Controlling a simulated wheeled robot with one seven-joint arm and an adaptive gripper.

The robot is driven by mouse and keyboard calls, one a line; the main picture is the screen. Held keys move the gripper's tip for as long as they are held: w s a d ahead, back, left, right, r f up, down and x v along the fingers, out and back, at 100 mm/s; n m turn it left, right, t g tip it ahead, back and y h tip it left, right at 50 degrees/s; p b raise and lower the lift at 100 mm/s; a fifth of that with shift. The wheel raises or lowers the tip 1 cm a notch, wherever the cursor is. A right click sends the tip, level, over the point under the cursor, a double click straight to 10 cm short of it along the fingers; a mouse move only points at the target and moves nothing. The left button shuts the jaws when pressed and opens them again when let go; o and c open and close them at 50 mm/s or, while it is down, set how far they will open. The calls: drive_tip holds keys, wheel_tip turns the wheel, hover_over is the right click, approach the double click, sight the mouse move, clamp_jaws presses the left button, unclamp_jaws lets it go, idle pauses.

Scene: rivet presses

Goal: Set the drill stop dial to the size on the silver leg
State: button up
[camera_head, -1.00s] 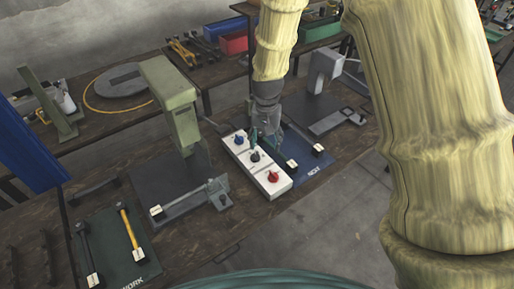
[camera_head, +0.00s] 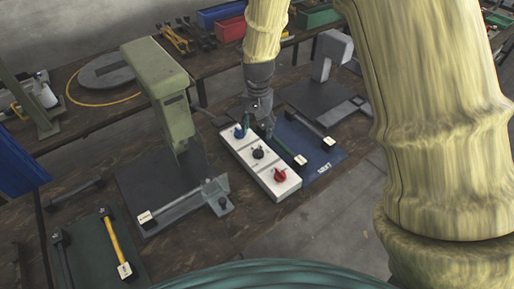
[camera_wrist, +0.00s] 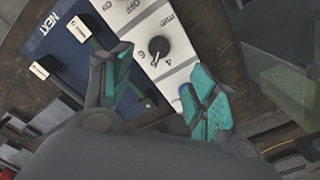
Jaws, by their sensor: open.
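The white control panel (camera_head: 234,148) carries a blue knob (camera_head: 240,131), a black dial (camera_head: 258,152) and a red knob (camera_head: 280,174). In the wrist view the black dial (camera_wrist: 157,47) has "mm" and the digits 4 and 6 beside it; its exact setting is unclear. My gripper (camera_head: 261,125) is above the panel's far part. In the wrist view my gripper (camera_wrist: 160,88) is open and empty, apart from the dial; its right finger partly hides the blue knob (camera_wrist: 185,91). A silver-grey bar (camera_head: 178,201) with a white tag lies by the green press; its writing is too small to read.
The green press (camera_head: 160,85) stands left of the panel and a grey press (camera_head: 325,75) right of it. The blue NEXT mat (camera_head: 318,165) holds tagged legs. The green WORK mat (camera_head: 85,260) holds a yellow leg (camera_head: 116,247) and a dark leg (camera_head: 63,258).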

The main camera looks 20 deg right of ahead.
sight(258, 149)
drive_tip(key=shift+d+f+p, duration=0.1)
drive_tip(key=shift+f+p, duration=1.3)
drive_tip(key=shift+f, duration=3.7)
drive_tip(key=c, duration=1.1)
